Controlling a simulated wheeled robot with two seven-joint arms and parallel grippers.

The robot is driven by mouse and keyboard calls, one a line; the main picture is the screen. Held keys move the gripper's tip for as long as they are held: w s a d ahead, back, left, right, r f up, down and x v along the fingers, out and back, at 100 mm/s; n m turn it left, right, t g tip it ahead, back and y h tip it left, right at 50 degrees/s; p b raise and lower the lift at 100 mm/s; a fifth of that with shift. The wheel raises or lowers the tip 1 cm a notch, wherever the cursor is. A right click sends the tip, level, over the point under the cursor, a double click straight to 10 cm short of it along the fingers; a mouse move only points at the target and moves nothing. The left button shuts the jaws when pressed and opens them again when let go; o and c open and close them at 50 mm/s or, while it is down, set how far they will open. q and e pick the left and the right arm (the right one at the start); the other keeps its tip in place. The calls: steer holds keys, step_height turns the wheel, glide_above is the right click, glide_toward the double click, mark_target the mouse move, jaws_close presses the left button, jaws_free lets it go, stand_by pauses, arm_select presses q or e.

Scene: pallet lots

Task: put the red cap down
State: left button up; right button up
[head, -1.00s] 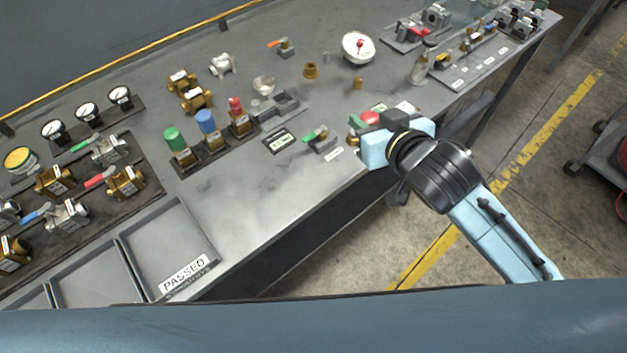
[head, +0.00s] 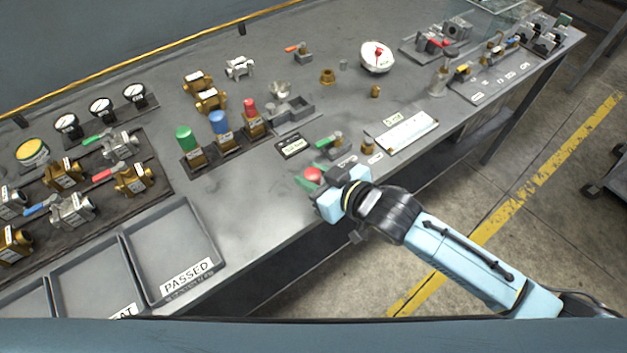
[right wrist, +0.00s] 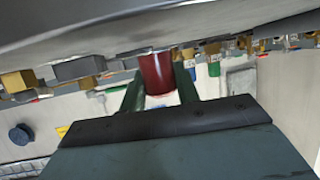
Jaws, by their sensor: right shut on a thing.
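My right gripper (head: 318,180) is shut on a red cap (head: 313,174) near the front edge of the workbench (head: 262,195). In the right wrist view the dark red cap (right wrist: 156,73) sits between the two green fingers (right wrist: 160,92). I cannot tell how high the cap is above the bench top. Another red-topped brass fitting (head: 251,112) stands at the right end of a row, beside a blue-topped one (head: 219,124) and a green-topped one (head: 186,140). My left gripper is not in view.
A valve with a green handle (head: 331,143) lies just behind my gripper. A white label plate (head: 408,133) is to its right. Trays lie at the front left, one marked PASSED (head: 185,278). The bench between that tray and my gripper is clear.

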steer(key=shift+f, duration=0.8)
steer(key=o, duration=1)
steer(key=shift+f, duration=0.15)
steer(key=shift+c, duration=0.2)
steer(key=shift+r, duration=0.25)
steer(key=p+v, duration=0.1)
steer(key=v, duration=1.1)
steer(key=shift+f, duration=0.2)
